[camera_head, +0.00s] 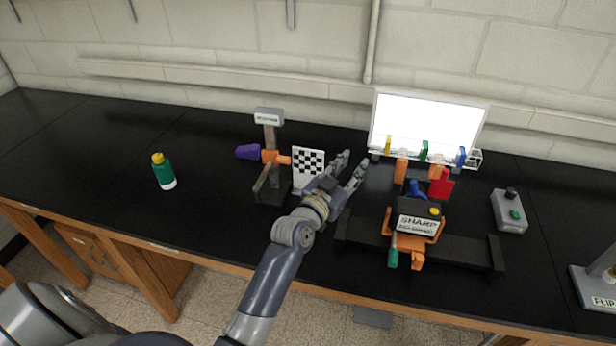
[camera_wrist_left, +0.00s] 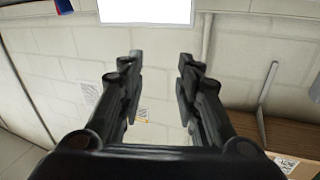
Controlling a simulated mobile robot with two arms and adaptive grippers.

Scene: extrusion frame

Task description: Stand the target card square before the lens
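The target card (camera_head: 308,160), a black-and-white checkered panel with a white border, stands upright on a small base left of my left gripper. My left gripper (camera_head: 353,168) reaches past the card's right side with its two fingers apart and nothing between them. In the left wrist view the fingers (camera_wrist_left: 160,75) are also spread and empty, facing the wall. The dark bench rig (camera_head: 370,235) carries a block labelled SHARP (camera_head: 418,224), with orange clamps and a blue part (camera_head: 417,188) behind it. I cannot tell which part is the lens. My right gripper is not in view.
A green bottle (camera_head: 163,171) is far left, a grey switch box (camera_head: 509,212) right. The left bench is mostly clear.

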